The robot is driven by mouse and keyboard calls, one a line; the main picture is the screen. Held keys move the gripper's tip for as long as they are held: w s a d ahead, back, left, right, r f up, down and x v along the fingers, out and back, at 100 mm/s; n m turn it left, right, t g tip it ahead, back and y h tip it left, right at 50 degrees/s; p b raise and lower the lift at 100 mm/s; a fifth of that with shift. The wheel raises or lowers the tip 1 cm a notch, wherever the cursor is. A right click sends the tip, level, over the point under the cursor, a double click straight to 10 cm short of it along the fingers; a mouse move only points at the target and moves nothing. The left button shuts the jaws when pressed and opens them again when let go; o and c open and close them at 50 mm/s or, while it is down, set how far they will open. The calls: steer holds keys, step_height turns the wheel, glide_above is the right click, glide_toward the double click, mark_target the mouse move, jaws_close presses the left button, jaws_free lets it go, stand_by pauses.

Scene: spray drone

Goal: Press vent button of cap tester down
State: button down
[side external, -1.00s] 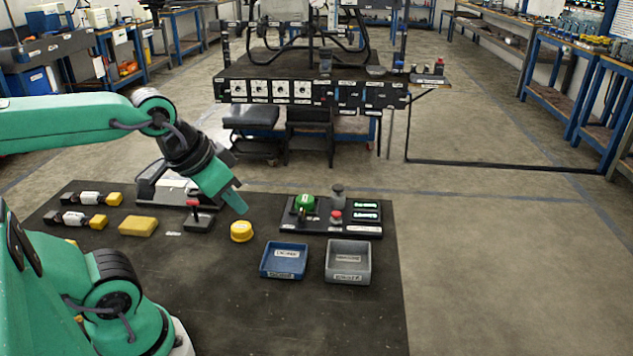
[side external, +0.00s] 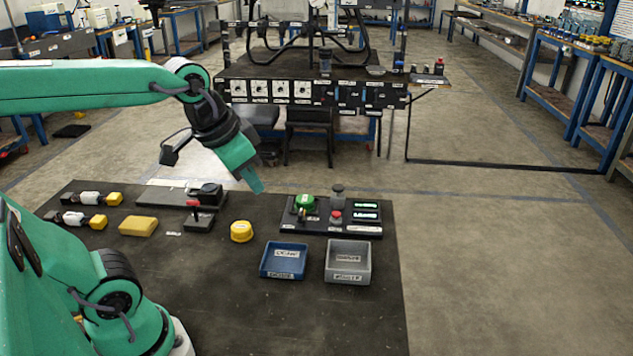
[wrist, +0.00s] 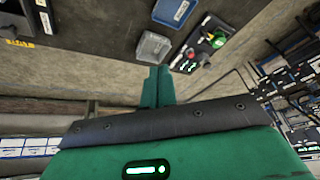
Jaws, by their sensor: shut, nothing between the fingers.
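The cap tester (side external: 312,228) is a black plate at the right of the mat in the side view. It carries a green cap (side external: 304,203), a red button (side external: 336,215), a dark grey knob-topped post (side external: 338,196) and two lit displays (side external: 365,210). I cannot read which part is marked vent. The tester also shows in the wrist view (wrist: 186,62), beyond my fingertips. My gripper (side external: 257,187) is shut and empty, pointing down in the air to the left of the tester and touching nothing. Its closed fingers also show in the wrist view (wrist: 158,72).
A blue tray (side external: 283,274) and a grey tray (side external: 348,278) sit in front of the tester. A yellow cap (side external: 241,232) is left of them. The mat's front is clear.

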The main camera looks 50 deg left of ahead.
steer(key=w+a+r+m+g, duration=0.1)
steer(key=w+a+r+m, duration=0.1)
steer(key=w, duration=0.6)
steer(key=m+g, duration=0.4)
steer(key=m, duration=0.2)
glide_above(336, 213)
step_height(336, 213, down, 10)
steer(key=shift+f, duration=0.2)
step_height(336, 213, down, 14)
steer(key=shift+r, duration=0.1)
stand_by(0.4)
